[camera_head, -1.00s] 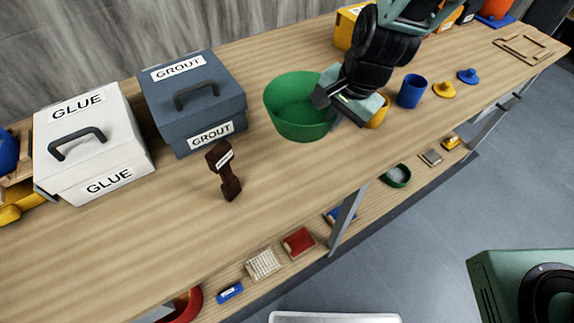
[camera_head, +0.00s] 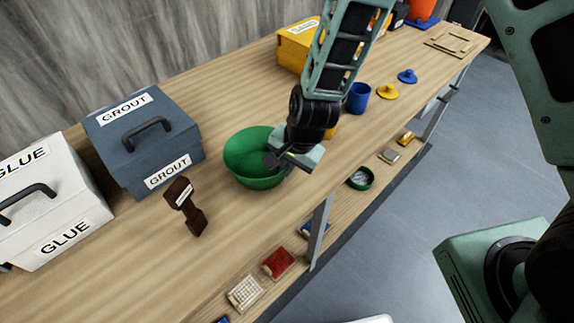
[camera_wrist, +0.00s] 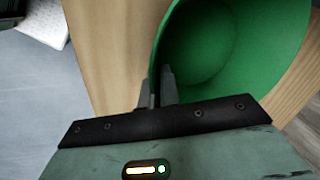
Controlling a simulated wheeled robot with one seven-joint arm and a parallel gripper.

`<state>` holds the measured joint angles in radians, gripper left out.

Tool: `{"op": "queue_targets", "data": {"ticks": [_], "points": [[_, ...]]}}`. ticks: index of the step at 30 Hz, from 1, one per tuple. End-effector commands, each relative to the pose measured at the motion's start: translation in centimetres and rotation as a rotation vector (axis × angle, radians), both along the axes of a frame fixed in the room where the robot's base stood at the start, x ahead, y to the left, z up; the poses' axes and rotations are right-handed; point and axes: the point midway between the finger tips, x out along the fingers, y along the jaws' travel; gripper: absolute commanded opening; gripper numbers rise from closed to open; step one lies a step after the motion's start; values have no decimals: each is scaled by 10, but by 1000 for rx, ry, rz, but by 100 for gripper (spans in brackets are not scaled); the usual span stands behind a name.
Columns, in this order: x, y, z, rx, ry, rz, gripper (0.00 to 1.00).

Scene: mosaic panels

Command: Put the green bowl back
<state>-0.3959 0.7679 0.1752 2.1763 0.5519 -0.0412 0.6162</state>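The green bowl (camera_head: 240,155) is upright at the middle of the workbench (camera_head: 120,290), right of the grey-blue grout box, in the head view. My gripper (camera_head: 272,160) is at its right rim. In the wrist view, the two fingers of my gripper (camera_wrist: 160,92) are close together, one on each side of the wall of the bowl (camera_wrist: 250,40), pinching its rim. The bowl is on the bench top or just above it; I cannot tell which.
The grout box (camera_head: 150,140) and white glue box (camera_head: 45,210) stand left. A blue cup (camera_head: 359,98) and yellow box (camera_head: 297,45) are beyond my arm. A lower shelf holds trays and a dark green bowl (camera_head: 360,178).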

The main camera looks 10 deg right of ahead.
Motion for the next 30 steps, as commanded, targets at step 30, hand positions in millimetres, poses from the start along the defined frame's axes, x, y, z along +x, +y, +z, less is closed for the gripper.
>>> {"op": "queue_targets", "data": {"ticks": [30], "points": [[-10, -12, 63, 2, -4, 1, 25]]}}
